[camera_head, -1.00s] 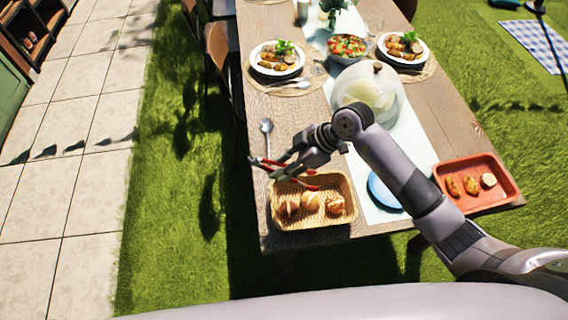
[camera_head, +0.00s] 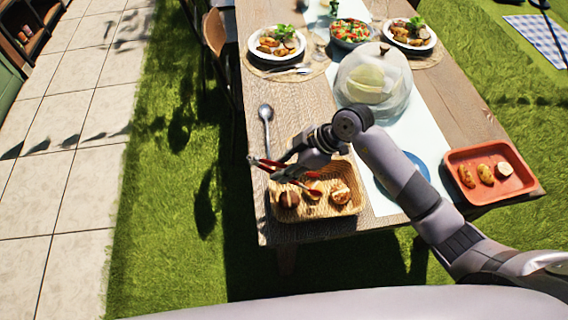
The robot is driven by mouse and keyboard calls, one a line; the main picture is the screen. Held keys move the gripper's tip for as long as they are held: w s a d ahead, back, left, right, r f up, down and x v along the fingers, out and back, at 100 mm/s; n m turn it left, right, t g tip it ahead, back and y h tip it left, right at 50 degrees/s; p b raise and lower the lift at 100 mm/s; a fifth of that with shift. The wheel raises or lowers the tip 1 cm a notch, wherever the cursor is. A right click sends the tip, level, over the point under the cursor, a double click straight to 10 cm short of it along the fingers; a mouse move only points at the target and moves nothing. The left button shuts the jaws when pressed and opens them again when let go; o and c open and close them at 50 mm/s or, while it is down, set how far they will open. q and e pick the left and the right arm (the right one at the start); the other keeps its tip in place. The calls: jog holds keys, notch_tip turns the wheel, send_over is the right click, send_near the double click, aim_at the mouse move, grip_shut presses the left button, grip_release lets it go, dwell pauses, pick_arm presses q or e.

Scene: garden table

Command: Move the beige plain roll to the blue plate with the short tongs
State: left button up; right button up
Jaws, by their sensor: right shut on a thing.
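My right gripper (camera_head: 287,172) is shut on the red-and-black short tongs (camera_head: 264,163) above the left part of a woven basket (camera_head: 352,208). One red end of the tongs points left past the basket; another overlaps the rolls. I cannot tell whether it touches one. The basket holds a darker brown roll (camera_head: 289,199) at left, a partly covered roll (camera_head: 313,197) in the middle and a lighter roll (camera_head: 340,193) at right. I cannot tell which is the plain beige one. The blue plate (camera_head: 422,168) lies right of the basket, partly hidden by my right arm. My left gripper is out of view.
A red tray (camera_head: 520,186) with several food pieces stands at the right edge. A clear dome (camera_head: 373,78) stands behind my arm. A spoon (camera_head: 266,118) lies behind the basket. Two filled plates (camera_head: 276,44) (camera_head: 408,34) and a salad bowl (camera_head: 350,32) are farther back.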

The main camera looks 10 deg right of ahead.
jog(key=shift+f, duration=0.6)
jog(key=shift+o, duration=0.6)
grip_shut()
notch_tip(320, 180, up, 12)
jog(key=p, duration=1.2)
jog(key=shift+p, duration=0.4)
